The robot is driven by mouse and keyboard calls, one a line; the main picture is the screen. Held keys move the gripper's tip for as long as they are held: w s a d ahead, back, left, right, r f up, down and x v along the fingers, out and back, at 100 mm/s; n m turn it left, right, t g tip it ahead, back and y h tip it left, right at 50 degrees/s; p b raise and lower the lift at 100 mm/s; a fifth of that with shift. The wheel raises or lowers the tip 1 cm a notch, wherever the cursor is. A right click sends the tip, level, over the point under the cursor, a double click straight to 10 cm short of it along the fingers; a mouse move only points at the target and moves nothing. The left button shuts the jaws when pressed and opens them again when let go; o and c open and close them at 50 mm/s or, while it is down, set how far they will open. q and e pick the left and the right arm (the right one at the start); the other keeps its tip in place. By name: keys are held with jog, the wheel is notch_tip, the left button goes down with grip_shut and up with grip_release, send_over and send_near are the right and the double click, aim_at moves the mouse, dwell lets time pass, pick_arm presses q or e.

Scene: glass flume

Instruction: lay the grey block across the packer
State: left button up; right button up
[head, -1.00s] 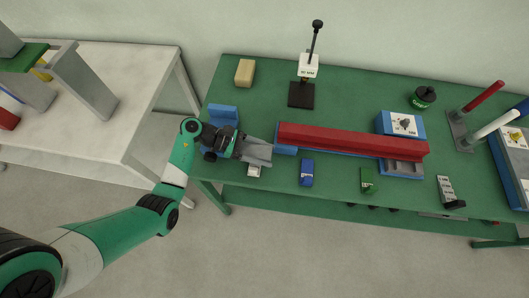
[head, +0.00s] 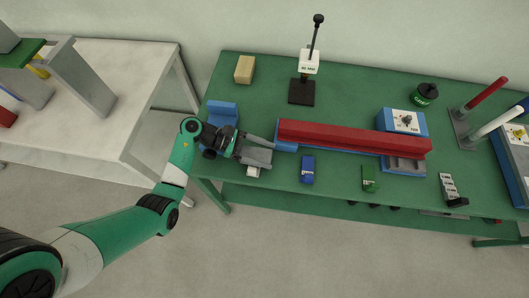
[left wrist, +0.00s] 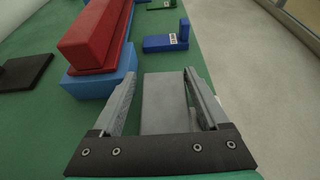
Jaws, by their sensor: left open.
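The grey block (head: 257,156) is at the table's front left, between the fingers of my left gripper (head: 272,150). The gripper is open; in the left wrist view (left wrist: 159,74) there is a gap between each finger and the block (left wrist: 165,100). A small white-labelled piece (head: 253,172) shows at the block's front edge, mostly hidden; I cannot tell whether the block rests on it. A blue labelled piece (head: 307,169) and a green one (head: 369,180) stand to the right. No label naming the packer is readable. My right gripper is out of view.
A long red bar (head: 350,138) on a blue base lies just right of the gripper. A blue block (head: 222,110) stands behind the wrist. A black-based stand (head: 301,93) and a tan block (head: 244,70) are further back. The table's front edge is close.

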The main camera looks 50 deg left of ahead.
pick_arm(q)
jog(key=shift+w+r+p, duration=0.1)
jog(key=shift+r+p, duration=0.25)
jog(key=shift+r, duration=0.2)
jog(key=shift+a+r+p, duration=0.15)
jog(key=shift+r+p, duration=0.35)
jog(key=v, duration=1.1)
jog(key=shift+s+a+f, duration=0.2)
jog(key=shift+s+a, duration=0.15)
